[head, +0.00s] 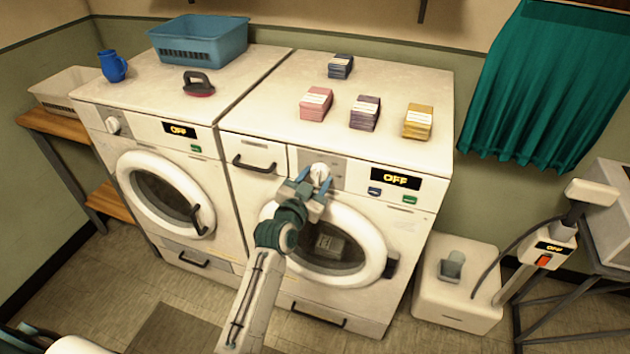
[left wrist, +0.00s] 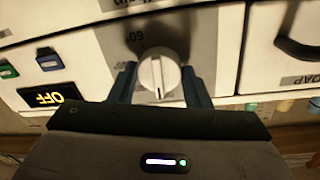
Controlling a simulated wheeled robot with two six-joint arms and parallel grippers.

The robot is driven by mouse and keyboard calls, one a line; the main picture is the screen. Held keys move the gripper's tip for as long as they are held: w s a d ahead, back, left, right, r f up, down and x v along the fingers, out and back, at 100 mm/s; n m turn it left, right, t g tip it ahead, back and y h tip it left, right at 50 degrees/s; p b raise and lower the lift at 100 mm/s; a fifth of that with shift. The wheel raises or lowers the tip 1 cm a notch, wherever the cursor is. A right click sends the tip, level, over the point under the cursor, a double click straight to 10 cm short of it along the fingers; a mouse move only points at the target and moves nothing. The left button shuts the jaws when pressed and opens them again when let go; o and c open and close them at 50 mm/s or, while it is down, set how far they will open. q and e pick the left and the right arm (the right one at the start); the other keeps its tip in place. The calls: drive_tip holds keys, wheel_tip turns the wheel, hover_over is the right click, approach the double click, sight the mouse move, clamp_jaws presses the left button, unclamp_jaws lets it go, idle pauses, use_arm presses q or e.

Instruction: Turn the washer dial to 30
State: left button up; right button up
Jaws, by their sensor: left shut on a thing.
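The washer (head: 410,235) is the right-hand white machine, with a round door and a display (head: 396,179) reading OFF. Its white dial (head: 319,171) sits on a grey panel left of the display. My left gripper (head: 312,184) is at the dial, its two blue fingers on either side of it and shut on it. In the left wrist view the dial (left wrist: 159,75) stands between the fingers, its dark mark pointing down in that picture. A "60" shows on the panel near it; the other numbers are hidden or unreadable. My right gripper is not in view.
A soap drawer (head: 255,160) with a dark handle is left of the dial. Blue and green buttons (head: 409,199) sit under the display. Several stacked packs, including a pink one (head: 316,104), stand on top. A second machine (head: 170,130) stands at left, also reading OFF.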

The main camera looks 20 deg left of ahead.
use_arm(q)
drive_tip(key=shift+m+b, duration=0.6)
drive_tip(key=shift+m, duration=1.2)
drive_tip(key=shift+m+b, duration=0.45)
drive_tip(key=shift+m, duration=0.75)
drive_tip(key=shift+r+m+g+y, duration=0.1)
drive_tip(key=shift+m+g+y, duration=0.25)
drive_tip(key=shift+m, duration=0.95)
drive_tip(key=o, duration=1)
